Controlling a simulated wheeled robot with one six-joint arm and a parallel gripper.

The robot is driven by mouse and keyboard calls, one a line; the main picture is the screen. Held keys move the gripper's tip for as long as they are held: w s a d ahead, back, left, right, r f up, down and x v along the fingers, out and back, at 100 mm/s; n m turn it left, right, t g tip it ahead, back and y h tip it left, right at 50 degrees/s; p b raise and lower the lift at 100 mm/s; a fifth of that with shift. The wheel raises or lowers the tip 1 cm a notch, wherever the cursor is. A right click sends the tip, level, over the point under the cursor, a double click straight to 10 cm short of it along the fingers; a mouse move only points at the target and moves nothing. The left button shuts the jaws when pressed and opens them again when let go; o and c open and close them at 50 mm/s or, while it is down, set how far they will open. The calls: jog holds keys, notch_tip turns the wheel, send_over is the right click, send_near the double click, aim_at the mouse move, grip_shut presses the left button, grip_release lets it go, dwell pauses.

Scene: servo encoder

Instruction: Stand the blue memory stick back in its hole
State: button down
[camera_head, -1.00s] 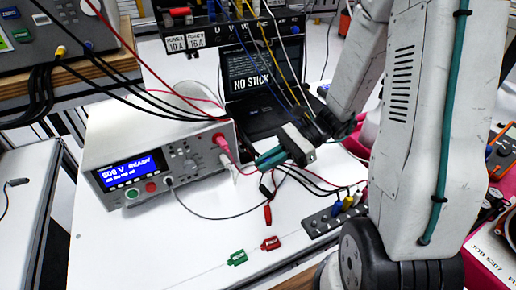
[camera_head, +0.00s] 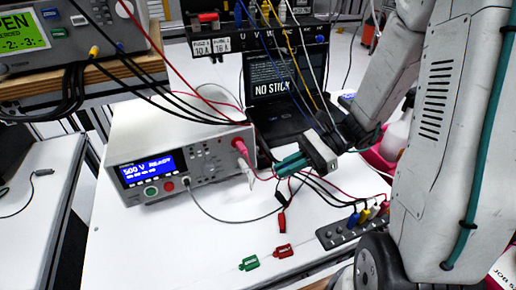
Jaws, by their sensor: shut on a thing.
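My gripper (camera_head: 284,166) reaches in from the right above the white table, behind the red probe. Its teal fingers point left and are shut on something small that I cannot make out. I cannot pick out the blue memory stick with certainty, and its hole is not clear. The laptop (camera_head: 268,85) at the back shows "NO STICK" on its screen. A dark strip (camera_head: 332,238) with a row of round spots lies right of the gripper, and blue and yellow plugs stand at its far end.
A white tester (camera_head: 205,158) reading "500 V READY" stands left of the gripper. A red tag (camera_head: 283,251) and a green tag (camera_head: 249,263) lie on the front of the table (camera_head: 150,250). A red probe (camera_head: 282,222) and several cables lie between. Cables hang from above.

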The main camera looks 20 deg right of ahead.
jog(key=w, duration=1.8)
jog(key=shift+w+a+f, duration=0.1)
jog(key=shift+w, duration=0.3)
jog(key=shift+w+f, duration=0.4)
jog(key=shift+f, duration=0.95)
jog(key=shift+f, duration=0.4)
jog(key=shift+f, duration=0.7)
jog(key=c, duration=1.5)
grip_release()
jog(key=shift+o, duration=0.2)
